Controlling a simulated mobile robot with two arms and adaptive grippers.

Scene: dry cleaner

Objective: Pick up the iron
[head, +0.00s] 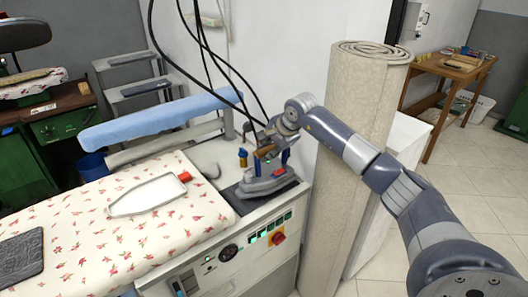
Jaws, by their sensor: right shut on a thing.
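The iron (262,182) is grey with a brown handle. It rests on a dark pad (245,204) at the right end of the ironing station, by the wall. My right gripper (267,150) reaches in from the right and is shut on the iron's handle from above. The gripper and the black cables partly hide the handle. I cannot see a gap between the iron and the pad. My left gripper is not in view.
The floral ironing board (90,235) fills the left front, with a white iron-shaped plate (148,195) on it. A blue padded arm (160,120) stands behind. A rolled carpet (350,160) stands upright close to my right arm. Cables hang over the iron.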

